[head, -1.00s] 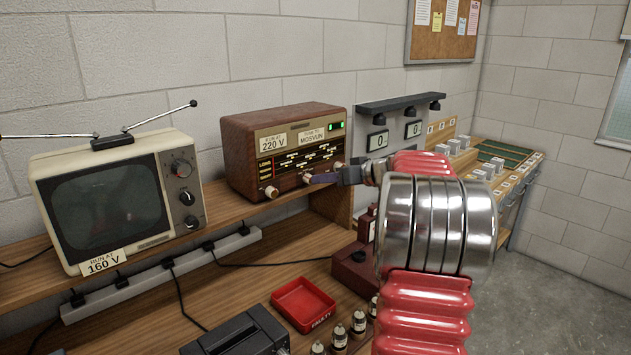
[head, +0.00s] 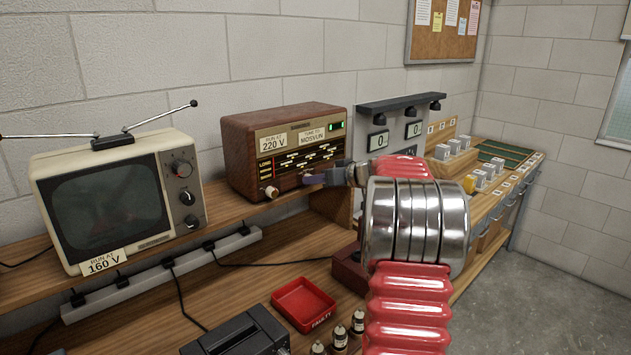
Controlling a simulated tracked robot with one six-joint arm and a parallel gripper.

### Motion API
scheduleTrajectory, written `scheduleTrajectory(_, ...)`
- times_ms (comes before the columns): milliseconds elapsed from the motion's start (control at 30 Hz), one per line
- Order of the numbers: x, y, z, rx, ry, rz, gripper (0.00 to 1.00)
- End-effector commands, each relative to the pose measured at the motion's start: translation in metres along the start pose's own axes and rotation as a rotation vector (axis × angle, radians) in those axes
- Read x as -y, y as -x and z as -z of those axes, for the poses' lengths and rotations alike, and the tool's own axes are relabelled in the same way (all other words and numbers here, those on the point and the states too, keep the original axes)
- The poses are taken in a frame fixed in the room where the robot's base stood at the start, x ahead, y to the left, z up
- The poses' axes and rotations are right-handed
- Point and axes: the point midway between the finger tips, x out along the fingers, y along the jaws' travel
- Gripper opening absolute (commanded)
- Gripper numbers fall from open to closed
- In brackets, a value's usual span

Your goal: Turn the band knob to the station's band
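A brown wooden radio (head: 240,160) stands on the upper shelf in the head view. Its dial glass shows several rows of scale marks, with "LONG" lit at the left, and a green light glows at its upper right. Cards on its front read "RUN AT 220 V" and "TUNE TO MOSVUN" (head: 311,135). A pale knob (head: 271,192) shows at the front's lower left. My gripper (head: 314,180) is at the radio's lower front, right of that knob. Its fingertips and whatever lies between them are too small and covered to make out. The radio's lower right front is hidden behind my gripper.
A cream television (head: 105,205) with antennas stands left of the radio. Below are a red tray (head: 303,303) marked "FAULTY", small tubes and a dark device (head: 235,335). Meters (head: 378,142) and a bench with white boxes lie to the right. Wall space above the radio is clear.

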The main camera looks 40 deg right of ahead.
Motion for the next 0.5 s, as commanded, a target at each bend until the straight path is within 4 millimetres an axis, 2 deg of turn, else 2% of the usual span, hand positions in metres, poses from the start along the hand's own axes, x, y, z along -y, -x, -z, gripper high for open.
scheduleTrajectory(33,-0.0001,0.0002,0.0,0.0,0.0,0.0,0.19)
scheduleTrajectory(300,-0.0005,0.0004,0.0,0.0,0.0,-0.001,0.0)
scheduleTrajectory(500,0.0006,0.0003,-0.0003,0.001,-0.004,0.002,0.0)
